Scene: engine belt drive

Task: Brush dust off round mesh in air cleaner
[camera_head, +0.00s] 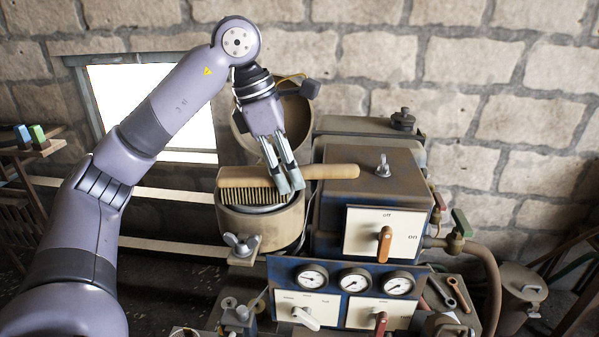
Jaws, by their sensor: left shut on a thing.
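My left gripper (290,188) comes in from the upper left and is shut on a wooden brush (338,172). The brush lies across the picture, its handle to the right and its bristles pointing down at the left. The bristles are over the top of the round tan air cleaner housing (275,225). Part of the round mesh (262,209) shows as a grey rim under the bristles; the brush hides most of it. I cannot tell whether the bristles touch it. My right gripper is not in view.
A rusty engine box (345,205) with an off/on lever panel (387,232) stands right of the housing. An open round tan lid (295,112) stands behind it. A gauge panel (355,282) is in front. A wing nut (241,244) sits at the housing's front left.

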